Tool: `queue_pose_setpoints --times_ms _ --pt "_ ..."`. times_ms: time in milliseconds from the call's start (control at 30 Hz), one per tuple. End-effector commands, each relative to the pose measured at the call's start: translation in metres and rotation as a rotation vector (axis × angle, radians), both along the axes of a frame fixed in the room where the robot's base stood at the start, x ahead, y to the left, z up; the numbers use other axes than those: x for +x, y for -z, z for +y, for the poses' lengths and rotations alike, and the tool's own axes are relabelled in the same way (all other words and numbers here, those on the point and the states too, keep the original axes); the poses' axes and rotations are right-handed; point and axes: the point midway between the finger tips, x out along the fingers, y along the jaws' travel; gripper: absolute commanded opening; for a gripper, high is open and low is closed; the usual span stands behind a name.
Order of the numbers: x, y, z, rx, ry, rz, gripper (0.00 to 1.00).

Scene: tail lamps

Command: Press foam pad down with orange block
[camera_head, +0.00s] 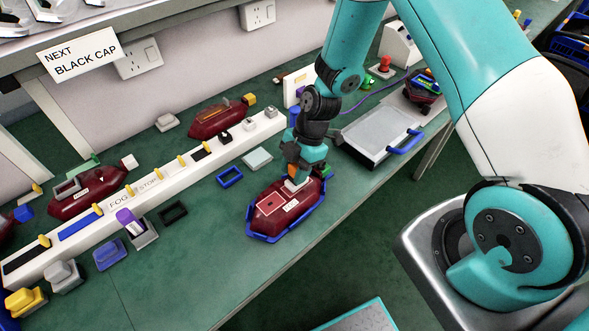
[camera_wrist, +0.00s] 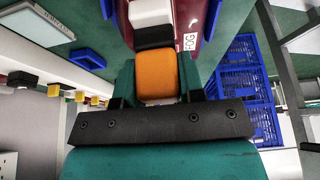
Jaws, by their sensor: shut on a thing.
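My gripper (camera_head: 299,172) is shut on the orange block (camera_wrist: 157,76), which sits between its fingers in the wrist view. A bit of the block also shows in the camera_head view (camera_head: 291,169). Beyond the block in the wrist view are a black piece (camera_wrist: 153,38) and a white piece (camera_wrist: 150,13); I cannot tell for sure which is the foam pad. They lie over the dark red tail lamp (camera_head: 268,222), which rests in a blue cradle (camera_head: 263,240). My gripper is over the lamp's far right end. Whether the pieces touch each other is not clear.
A long white rack (camera_head: 150,188) with labelled slots runs behind the lamp. Other red lamps (camera_head: 218,117) stand beyond it. A grey tray with blue handles (camera_head: 376,135) is to the right. A blue frame (camera_head: 230,177) and a pale pad (camera_head: 257,159) lie nearby.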

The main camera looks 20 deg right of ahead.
Motion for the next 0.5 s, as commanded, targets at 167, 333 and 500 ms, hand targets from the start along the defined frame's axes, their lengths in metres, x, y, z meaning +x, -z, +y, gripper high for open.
queue_pose_setpoints --times_ms 167,333,500 --pt "-0.0011 0.0022 -0.0005 -0.003 0.0 0.002 0.13" --pt "-0.0012 0.0025 -0.0007 -0.003 0.0 0.004 0.13" --pt "-0.0013 -0.0038 -0.0007 -0.003 0.0 0.004 0.13"
